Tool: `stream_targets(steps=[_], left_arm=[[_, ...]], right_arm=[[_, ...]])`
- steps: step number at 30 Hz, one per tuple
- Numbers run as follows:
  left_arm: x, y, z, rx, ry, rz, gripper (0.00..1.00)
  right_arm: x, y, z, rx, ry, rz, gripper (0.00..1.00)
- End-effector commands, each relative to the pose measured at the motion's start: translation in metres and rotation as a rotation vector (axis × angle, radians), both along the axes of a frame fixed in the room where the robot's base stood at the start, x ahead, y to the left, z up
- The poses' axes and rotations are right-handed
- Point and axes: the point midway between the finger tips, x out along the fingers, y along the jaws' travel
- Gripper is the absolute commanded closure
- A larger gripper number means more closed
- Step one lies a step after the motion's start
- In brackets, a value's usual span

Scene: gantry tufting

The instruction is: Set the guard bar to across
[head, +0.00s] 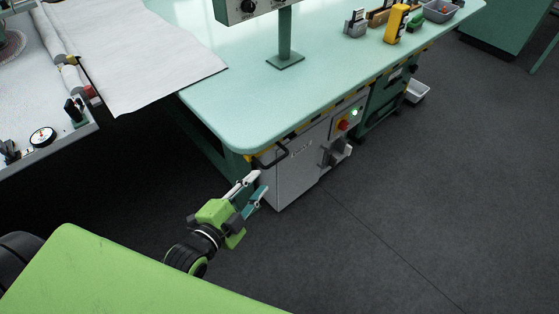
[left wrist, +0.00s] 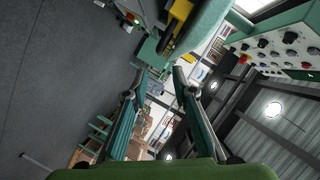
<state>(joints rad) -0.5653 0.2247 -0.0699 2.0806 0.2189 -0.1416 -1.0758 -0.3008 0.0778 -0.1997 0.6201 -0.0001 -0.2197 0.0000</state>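A black bent bar (head: 272,157) sticks out at the table's near corner, at the top of the light grey cabinet (head: 292,172). It may be the guard bar; I cannot tell for sure. My left gripper (head: 257,184) is just below and to the left of this bar, in front of the cabinet's left edge, apart from the bar as far as I can see. In the left wrist view its two fingers (left wrist: 157,84) are spread with nothing between them. A yellow and black part (left wrist: 178,20) shows beyond the fingertips there. My right gripper is in neither view.
The green table (head: 225,105) overhangs the cabinet. A red button (head: 343,125), a lit green lamp (head: 354,112) and a dark knob (head: 338,146) are on the cabinet's right part. A white-covered frame (head: 50,120) stands at left.

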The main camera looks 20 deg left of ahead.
Motion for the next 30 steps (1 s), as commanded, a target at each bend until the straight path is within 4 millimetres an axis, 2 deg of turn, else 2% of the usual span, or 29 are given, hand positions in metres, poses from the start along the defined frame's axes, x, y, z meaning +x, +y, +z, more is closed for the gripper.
stream_targets(steps=[18, 24, 30], left_arm=[[0.105, -0.02, -0.023, -0.005, 0.0, 0.0, 0.75], [0.122, -0.023, -0.028, -0.004, 0.002, 0.0, 0.75], [0.125, -0.023, -0.029, -0.003, 0.003, 0.001, 0.75]], right_arm=[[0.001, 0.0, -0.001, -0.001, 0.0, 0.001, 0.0], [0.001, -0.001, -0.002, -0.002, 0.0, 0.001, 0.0], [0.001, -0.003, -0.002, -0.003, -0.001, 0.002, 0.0]])
